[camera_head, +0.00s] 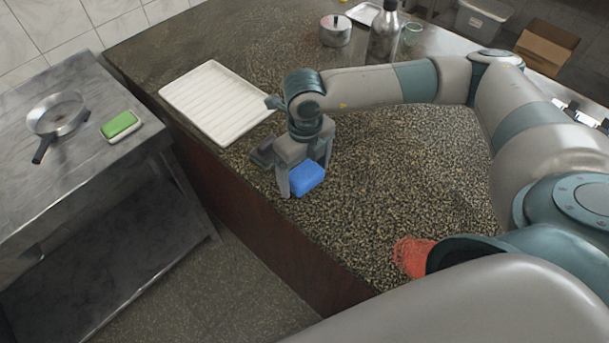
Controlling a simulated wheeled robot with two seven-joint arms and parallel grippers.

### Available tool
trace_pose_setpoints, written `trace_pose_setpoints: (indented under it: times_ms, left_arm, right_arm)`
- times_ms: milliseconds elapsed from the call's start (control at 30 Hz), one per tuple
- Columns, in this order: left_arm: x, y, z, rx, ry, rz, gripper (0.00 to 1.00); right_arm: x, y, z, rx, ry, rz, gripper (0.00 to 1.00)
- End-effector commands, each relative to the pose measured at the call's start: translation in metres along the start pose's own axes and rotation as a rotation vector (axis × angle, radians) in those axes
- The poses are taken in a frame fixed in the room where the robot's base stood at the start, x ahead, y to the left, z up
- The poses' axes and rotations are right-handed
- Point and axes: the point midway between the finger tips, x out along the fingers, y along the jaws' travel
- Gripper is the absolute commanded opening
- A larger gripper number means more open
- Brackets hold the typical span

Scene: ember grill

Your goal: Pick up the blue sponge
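The blue sponge (307,179) is on the speckled dark countertop (400,180), near its front left edge. My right gripper (305,178) reaches down over it from above. Its fingers are apart, one at the sponge's left side and one at its right side. The sponge seems to fill the space between them, and I cannot tell whether they press on it. The gripper's body hides part of the sponge's top. My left gripper is not in view.
A white ribbed tray (215,102) lies left of the gripper, with a small dark item (262,153) close by. A pot (335,31) and a metal bottle (383,35) stand behind. Orange mesh (412,256) lies at front right. A pan (58,116) and a green-topped sponge (120,126) are on the left steel table.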

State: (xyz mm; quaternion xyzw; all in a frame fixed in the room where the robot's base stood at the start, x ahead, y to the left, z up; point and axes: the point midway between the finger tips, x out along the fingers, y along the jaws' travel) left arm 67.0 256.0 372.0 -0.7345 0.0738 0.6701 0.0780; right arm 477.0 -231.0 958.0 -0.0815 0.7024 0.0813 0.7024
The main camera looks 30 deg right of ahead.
Motion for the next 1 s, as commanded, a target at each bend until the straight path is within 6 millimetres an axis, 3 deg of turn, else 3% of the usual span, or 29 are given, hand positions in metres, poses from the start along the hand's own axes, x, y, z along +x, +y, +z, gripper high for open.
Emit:
trace_pose_setpoints:
  times_ms: [33,133,167,567,867,1000]
  left_arm:
    - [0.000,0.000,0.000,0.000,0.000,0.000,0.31]
    - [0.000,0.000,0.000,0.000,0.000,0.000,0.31]
    - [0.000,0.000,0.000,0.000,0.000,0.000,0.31]
    - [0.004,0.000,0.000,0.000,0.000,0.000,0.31]
    - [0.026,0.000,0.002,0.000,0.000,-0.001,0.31]
    - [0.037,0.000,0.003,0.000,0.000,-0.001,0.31]
  right_arm:
    - [0.000,0.000,0.000,0.000,0.000,0.000,0.71]
    - [0.000,0.000,0.000,0.000,0.000,0.000,0.48]
    - [0.000,0.000,0.000,0.000,0.000,0.000,0.47]
    - [-0.004,0.000,0.001,0.000,-0.002,0.001,0.47]
    - [-0.037,0.000,0.002,0.000,-0.006,0.001,0.47]
    - [-0.051,-0.010,-0.024,-0.001,-0.003,0.000,0.47]
